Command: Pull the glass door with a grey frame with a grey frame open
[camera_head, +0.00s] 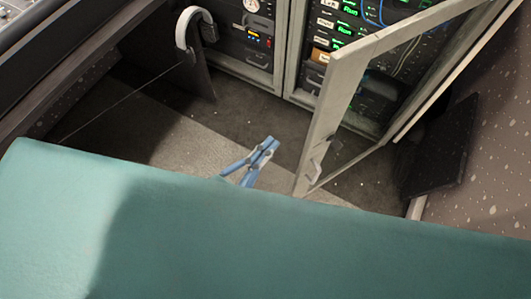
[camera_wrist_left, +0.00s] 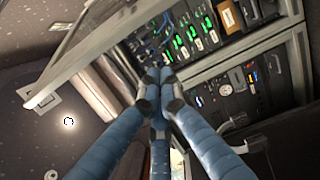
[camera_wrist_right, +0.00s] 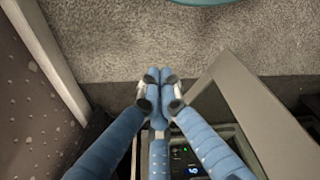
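The glass door (camera_head: 337,98) with a grey frame stands swung out from the rack at an angle. A small handle (camera_head: 315,171) is on its lower front corner. The door also shows at the upper left of the left wrist view (camera_wrist_left: 85,52). My left gripper (camera_head: 265,148) is left of the door's free edge, apart from it. In the left wrist view its fingertips (camera_wrist_left: 166,75) are together with nothing seen between them. My right gripper (camera_wrist_right: 160,76) is hidden in the head view; its fingertips are together and empty, with a grey frame (camera_wrist_right: 245,100) to their right.
Behind the door is a rack (camera_head: 345,25) with green-lit panels. A second cabinet (camera_head: 250,45) stands left of it. A white curved handle (camera_head: 190,25) is at the upper left. A speckled wall (camera_head: 500,150) lies right. A teal surface (camera_head: 150,230) fills the foreground. Carpet (camera_head: 180,140) is open between.

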